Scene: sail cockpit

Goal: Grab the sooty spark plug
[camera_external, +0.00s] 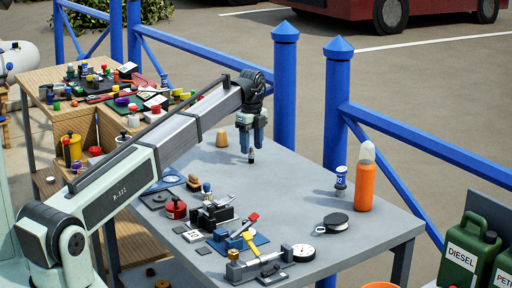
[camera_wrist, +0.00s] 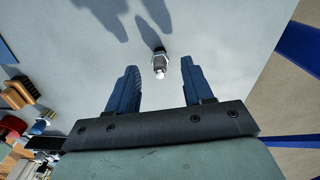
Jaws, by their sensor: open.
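The spark plug (camera_wrist: 159,64) stands or leans on the grey table, with a dark end and a metal body, in the wrist view. In the external view the small dark piece just under my gripper (camera_external: 251,156) looks like the same plug. My gripper (camera_wrist: 158,72) has two blue fingers, spread apart, with nothing between them that I can see them touching. In the external view my gripper (camera_external: 251,140) points down over the back of the table. Soot is hard to make out.
A tan cone-shaped piece (camera_external: 222,138) stands left of my gripper on the table (camera_external: 290,205). An orange bottle (camera_external: 365,185) and a small blue-and-white can (camera_external: 341,178) stand at right. Tools and a gauge (camera_external: 303,252) crowd the front. The middle is clear.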

